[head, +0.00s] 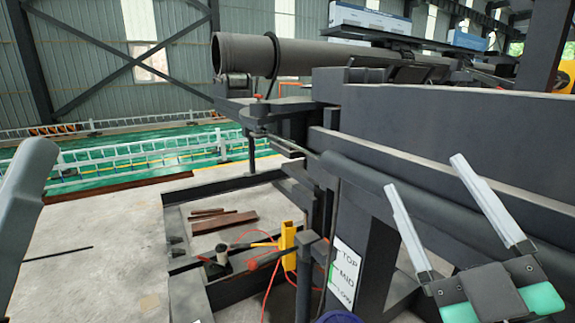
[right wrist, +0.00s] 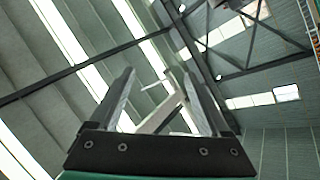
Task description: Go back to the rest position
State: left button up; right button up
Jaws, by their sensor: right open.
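My right gripper (head: 424,173) is at the lower right of the head view, with two pale fingers spread apart and pointing up. It holds nothing that I can see. In the right wrist view the same gripper (right wrist: 159,73) is open and points towards the roof. A pale slanted bar (right wrist: 163,112) shows between its fingers there, but I cannot tell how far off it is. A grey link of my left arm stands at the left edge of the head view. My left gripper is out of the frame.
A large dark machine frame (head: 440,120) fills the right side, close behind the right gripper. A long dark pipe (head: 330,54) lies across its top. A sign (head: 344,272) reads TOP, MID, LOW. A yellow part (head: 288,246) with red cables stands below. Concrete floor (head: 100,225) at left is mostly clear.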

jog(key=s+d+r+m+t+h, duration=0.25)
jog(key=s+r+m, duration=0.35)
jog(key=s+m, duration=0.35)
pick_arm(q)
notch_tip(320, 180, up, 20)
jog(key=p, duration=2)
pick_arm(e)
notch_tip(320, 180, up, 20)
jog(key=shift+s+a+r+t+y, duration=0.15)
jog(key=shift+s+r+t+y, duration=0.1)
jog(key=shift+t+y, duration=0.15)
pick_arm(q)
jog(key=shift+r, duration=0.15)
pick_arm(e)
jog(key=shift+n, duration=0.25)
pick_arm(q)
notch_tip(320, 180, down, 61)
jog(key=b, duration=6)
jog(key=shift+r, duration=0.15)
pick_arm(e)
notch_tip(320, 180, down, 61)
jog(key=shift+r, duration=0.15)
